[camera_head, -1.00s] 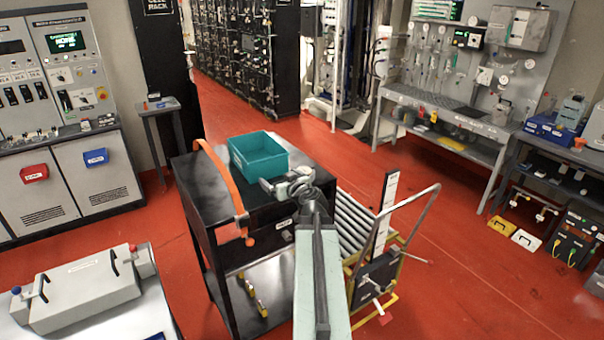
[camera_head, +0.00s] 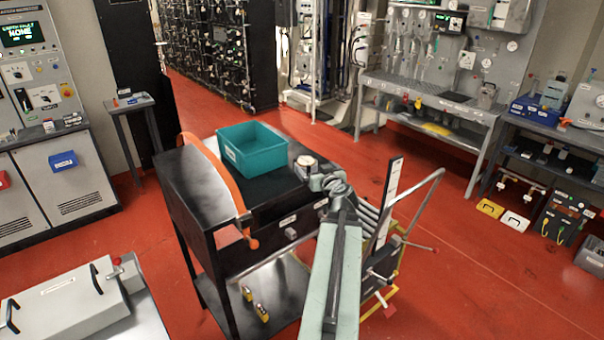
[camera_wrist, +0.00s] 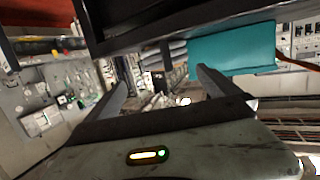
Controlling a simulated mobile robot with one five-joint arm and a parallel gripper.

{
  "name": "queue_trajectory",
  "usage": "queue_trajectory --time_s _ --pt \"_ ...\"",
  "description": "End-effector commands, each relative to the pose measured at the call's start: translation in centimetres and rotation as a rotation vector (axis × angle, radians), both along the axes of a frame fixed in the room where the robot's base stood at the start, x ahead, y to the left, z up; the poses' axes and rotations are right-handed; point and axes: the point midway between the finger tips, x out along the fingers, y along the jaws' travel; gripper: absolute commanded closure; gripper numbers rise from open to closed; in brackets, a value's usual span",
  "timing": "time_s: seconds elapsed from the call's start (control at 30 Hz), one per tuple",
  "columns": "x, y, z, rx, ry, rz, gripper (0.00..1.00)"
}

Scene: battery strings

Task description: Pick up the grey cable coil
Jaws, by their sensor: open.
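I cannot make out the grey cable coil for certain. A small grey, rounded item (camera_head: 305,165) is on the black cart's top, right of the teal bin, close to the end of my arm; it may be the coil. My gripper (camera_wrist: 162,92) is open in the wrist view, its two dark fingers apart with nothing seen held between them. In the head view my arm reaches to the cart's right edge, and its wrist hides the fingers. The teal bin (camera_head: 252,150) stands on the cart (camera_head: 190,185) and shows in the wrist view (camera_wrist: 232,50).
An orange strap (camera_head: 222,180) arches over the cart top. A hand trolley (camera_head: 392,205) with a tall metal handle stands right of the cart. A grey case (camera_head: 70,305) is at the lower left. Red floor is open at the right.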

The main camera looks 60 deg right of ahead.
Motion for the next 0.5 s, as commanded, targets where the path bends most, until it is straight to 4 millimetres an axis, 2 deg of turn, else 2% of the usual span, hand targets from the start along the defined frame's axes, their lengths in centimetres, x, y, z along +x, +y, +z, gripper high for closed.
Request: queue_trajectory --time_s 0.03,0.1,0.3,0.5 --pt "0.0 0.0 -1.1 0.000 0.000 0.000 0.00" --pt "0.0 0.0 -1.5 0.000 0.000 -0.001 0.00" --pt "-0.2 -0.5 -1.4 0.000 0.000 -0.006 0.00" --pt "1.2 -2.2 -1.9 0.000 0.002 -0.012 0.00"
